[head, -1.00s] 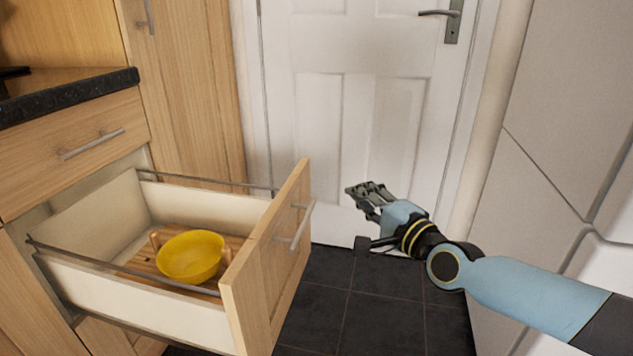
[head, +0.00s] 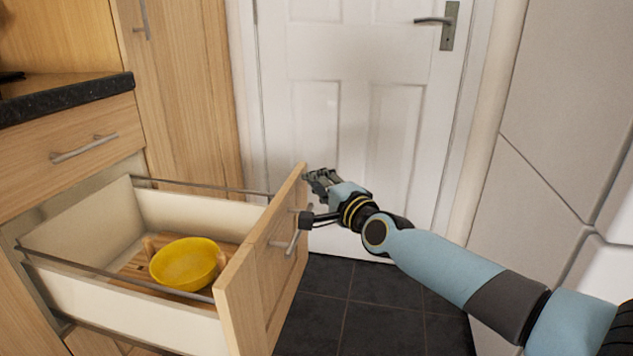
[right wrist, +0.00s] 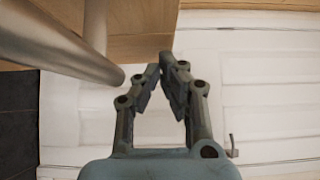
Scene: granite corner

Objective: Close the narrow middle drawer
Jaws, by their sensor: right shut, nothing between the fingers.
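The middle drawer (head: 262,262) stands pulled far out of the wooden cabinet, its wooden front facing right. Its bar handle (head: 291,236) is on that front and shows large in the right wrist view (right wrist: 60,42). A yellow bowl (head: 187,264) sits inside on a wooden slatted base. My right gripper (head: 309,178) is shut and empty, beside the upper far part of the drawer front, on its outer side. In the right wrist view the fingertips (right wrist: 166,62) are close to the wooden front; I cannot tell if they touch. My left gripper is not in view.
A shut upper drawer (head: 75,150) lies under the dark worktop (head: 70,97). A white door (head: 360,120) stands behind, and pale grey tall panels (head: 560,130) stand at the right. Dark floor tiles (head: 345,300) are clear between the drawer and the panels.

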